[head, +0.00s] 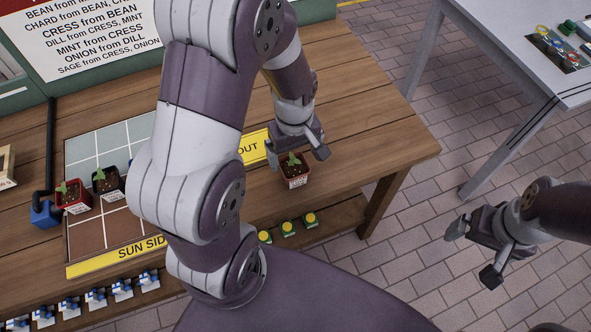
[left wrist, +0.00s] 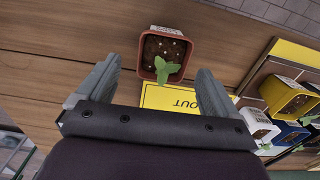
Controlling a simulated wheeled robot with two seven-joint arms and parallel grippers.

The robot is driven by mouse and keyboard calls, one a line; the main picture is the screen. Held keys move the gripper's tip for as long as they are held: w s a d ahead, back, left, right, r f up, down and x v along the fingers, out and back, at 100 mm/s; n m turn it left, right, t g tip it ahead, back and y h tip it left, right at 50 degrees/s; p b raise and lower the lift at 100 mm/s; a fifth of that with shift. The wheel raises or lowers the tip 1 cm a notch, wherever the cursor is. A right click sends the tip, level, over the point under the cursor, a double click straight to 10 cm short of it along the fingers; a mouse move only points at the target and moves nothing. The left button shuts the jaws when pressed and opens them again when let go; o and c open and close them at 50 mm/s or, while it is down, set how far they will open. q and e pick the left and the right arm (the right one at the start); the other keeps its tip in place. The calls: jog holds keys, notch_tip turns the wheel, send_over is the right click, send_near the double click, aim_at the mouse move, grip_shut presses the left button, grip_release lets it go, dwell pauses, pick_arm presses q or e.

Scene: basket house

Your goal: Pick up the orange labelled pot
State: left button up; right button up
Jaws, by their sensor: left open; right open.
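An orange-red pot (head: 295,182) with a white label and a green seedling stands upright on the wooden bench, right of the yellow OUT strip (head: 254,148). The label is too small to read. The pot also shows in the left wrist view (left wrist: 184,76), beyond and between the fingertips. My left gripper (head: 296,158) is open just above and behind the pot, its fingers either side of the seedling in the head view. Nothing is held. My right gripper (head: 473,254) is open and empty over the floor at the right.
A red pot (head: 76,207) and a black pot (head: 107,193) stand on the gridded board at left. The left wrist view shows yellow (left wrist: 290,97), blue (left wrist: 291,135) and white (left wrist: 258,126) pots. My left arm hides part of the board. A grey table (head: 500,50) stands at upper right.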

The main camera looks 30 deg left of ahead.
aim_at(294, 165)
pick_arm(q)
jog(key=f, duration=0.1)
jog(key=s+f, duration=0.1)
jog(key=f, duration=0.1)
jog(key=shift+f, duration=0.2)
jog(key=shift+w+d+f, duration=0.1)
jog(key=shift+w+f, duration=0.15)
jog(key=shift+f, duration=0.2)
jog(key=c, duration=1.3)
jog(key=shift+r, duration=0.1)
